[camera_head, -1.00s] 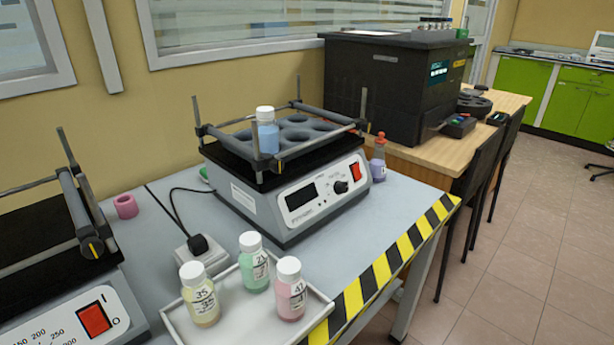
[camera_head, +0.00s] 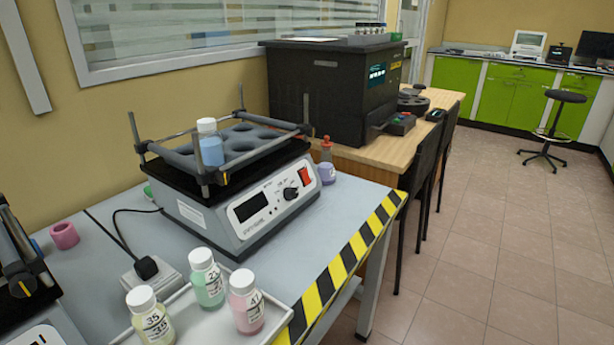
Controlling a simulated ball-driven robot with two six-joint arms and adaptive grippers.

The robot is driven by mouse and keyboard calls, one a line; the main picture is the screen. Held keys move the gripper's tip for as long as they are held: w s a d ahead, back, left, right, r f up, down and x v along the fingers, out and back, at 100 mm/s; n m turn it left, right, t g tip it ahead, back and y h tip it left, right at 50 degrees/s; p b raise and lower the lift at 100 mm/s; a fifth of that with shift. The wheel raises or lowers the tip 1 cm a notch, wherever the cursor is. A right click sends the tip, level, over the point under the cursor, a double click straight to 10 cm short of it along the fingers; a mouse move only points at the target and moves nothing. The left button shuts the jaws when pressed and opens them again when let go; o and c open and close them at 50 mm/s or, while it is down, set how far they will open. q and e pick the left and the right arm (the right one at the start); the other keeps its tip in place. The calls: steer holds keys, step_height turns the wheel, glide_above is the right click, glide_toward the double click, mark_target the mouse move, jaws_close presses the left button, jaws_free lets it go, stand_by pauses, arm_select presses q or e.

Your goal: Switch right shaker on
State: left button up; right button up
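The right shaker (camera_head: 230,195) stands on the grey table, with a dark display, a black knob (camera_head: 290,193) and a red switch (camera_head: 305,178) on its front panel. The display looks dark and blank. A bottle with blue contents (camera_head: 210,145) stands upright in the shaker's rack at its front left. Neither of my grippers shows in the head view.
A white tray (camera_head: 205,328) with three labelled bottles is at the front of the table. A second shaker (camera_head: 35,335) is cut off at the left edge. A purple flask (camera_head: 326,170) stands just right of the right shaker. Floor on the right is open.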

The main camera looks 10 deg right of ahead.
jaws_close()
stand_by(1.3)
